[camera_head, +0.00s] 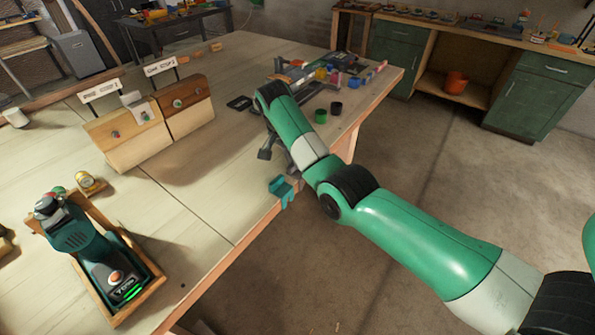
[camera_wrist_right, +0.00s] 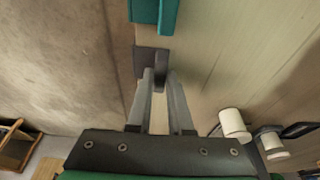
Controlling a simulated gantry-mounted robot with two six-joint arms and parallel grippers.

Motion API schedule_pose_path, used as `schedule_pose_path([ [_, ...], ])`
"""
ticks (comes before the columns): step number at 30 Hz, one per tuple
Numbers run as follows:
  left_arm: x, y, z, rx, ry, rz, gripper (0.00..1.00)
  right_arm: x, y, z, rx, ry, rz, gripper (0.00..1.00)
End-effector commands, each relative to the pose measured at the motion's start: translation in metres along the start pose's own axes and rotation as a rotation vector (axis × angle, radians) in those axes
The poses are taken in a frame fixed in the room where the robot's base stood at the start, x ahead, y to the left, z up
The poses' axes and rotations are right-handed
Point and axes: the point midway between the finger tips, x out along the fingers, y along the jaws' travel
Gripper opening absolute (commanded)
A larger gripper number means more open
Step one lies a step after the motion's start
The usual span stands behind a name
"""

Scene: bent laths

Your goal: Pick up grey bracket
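The grey bracket (camera_wrist_right: 159,68) is a small dark grey angled piece on the light wooden bench, close to its edge. In the head view it is a small dark shape (camera_head: 264,154) beneath the end of my right arm. In the right wrist view my right gripper (camera_wrist_right: 160,76) has one finger on each side of the bracket's upright flange, with no clear gap. The fingertips are partly hidden by the arm in the head view. My left gripper is not in view.
Dark rings and a green ring (camera_head: 320,116) stand behind my arm. A wooden jig (camera_head: 120,132) and a tool in a wooden tray (camera_head: 149,288) are to the left. The bench between is clear.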

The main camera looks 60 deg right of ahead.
Motion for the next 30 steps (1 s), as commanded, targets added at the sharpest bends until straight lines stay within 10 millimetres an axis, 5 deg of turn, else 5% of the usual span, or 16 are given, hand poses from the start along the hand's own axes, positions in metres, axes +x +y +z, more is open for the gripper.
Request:
schedule_pose_path([
  [3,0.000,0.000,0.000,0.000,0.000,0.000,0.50,0.000,0.000,0.000,0.000,0.000,0.000,0.00],
  [17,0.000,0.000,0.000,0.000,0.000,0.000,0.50,-0.001,0.000,0.000,0.000,0.000,0.000,0.00],
  [26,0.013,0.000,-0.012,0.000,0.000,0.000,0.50,-0.034,0.000,-0.009,0.001,0.000,-0.002,0.00],
  [30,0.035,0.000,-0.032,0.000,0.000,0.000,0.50,-0.044,0.003,-0.009,-0.001,-0.001,0.003,0.00],
])
